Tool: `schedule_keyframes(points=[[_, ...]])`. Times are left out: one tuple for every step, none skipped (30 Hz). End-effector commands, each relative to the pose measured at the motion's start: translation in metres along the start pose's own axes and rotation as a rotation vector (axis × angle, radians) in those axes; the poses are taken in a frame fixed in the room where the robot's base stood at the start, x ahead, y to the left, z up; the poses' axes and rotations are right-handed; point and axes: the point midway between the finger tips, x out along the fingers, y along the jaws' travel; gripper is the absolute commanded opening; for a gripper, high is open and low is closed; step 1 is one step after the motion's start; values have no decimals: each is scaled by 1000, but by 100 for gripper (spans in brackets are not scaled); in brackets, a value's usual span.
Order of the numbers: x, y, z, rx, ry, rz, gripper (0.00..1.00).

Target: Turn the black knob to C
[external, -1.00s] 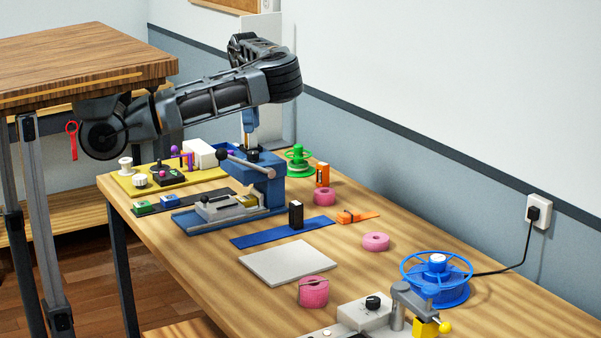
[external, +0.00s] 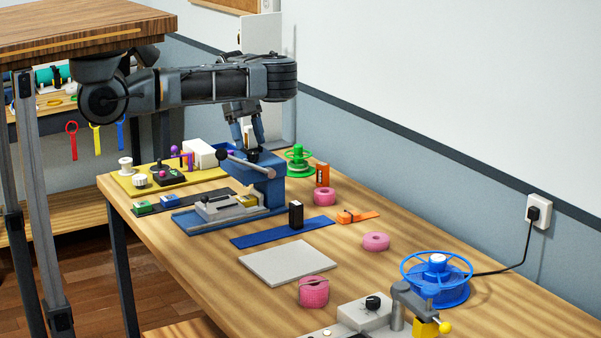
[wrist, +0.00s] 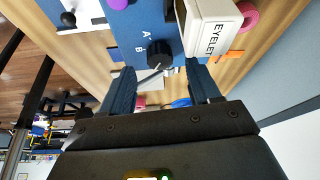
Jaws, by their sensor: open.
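The black knob (external: 254,153) sits on top of the blue press (external: 270,183) on the bench. In the wrist view, the knob (wrist: 160,53) stands on the blue face, with the letters A and B printed to its left. No C is readable, and I cannot tell which letter the knob points to. My gripper (external: 248,141) points down just above the knob. In the wrist view, its two fingers (wrist: 160,68) are apart, one on each side of the knob, and hold nothing. Whether they are level with the knob is unclear.
In the wrist view a whitish block lettered EYELET (wrist: 213,30) stands close right of the knob. The press's lever (external: 246,163) slants just below my fingers. A second black knob (external: 374,302) is on a white box at the front. A grey plate (external: 287,262) lies mid-bench.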

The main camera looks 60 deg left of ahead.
Motion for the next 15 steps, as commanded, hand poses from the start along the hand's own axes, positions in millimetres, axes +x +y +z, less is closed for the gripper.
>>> schedule_keyframes(points=[[6,1,-1,0,-1,3,62],[10,1,0,0,-1,3,62],[15,0,0,0,-1,2,62],[18,0,0,0,-1,2,62],[20,0,0,0,-1,2,62],[23,0,0,0,-1,1,62],[25,0,0,0,-1,1,62],[26,0,0,-1,-1,1,62],[28,0,0,-1,-1,0,62],[28,0,0,-1,-1,0,62],[29,0,0,-1,-1,0,62],[29,0,0,-1,-1,0,62],[29,0,0,-1,-1,0,62],[29,0,0,-1,-1,0,62],[29,0,0,-1,-1,0,62]])
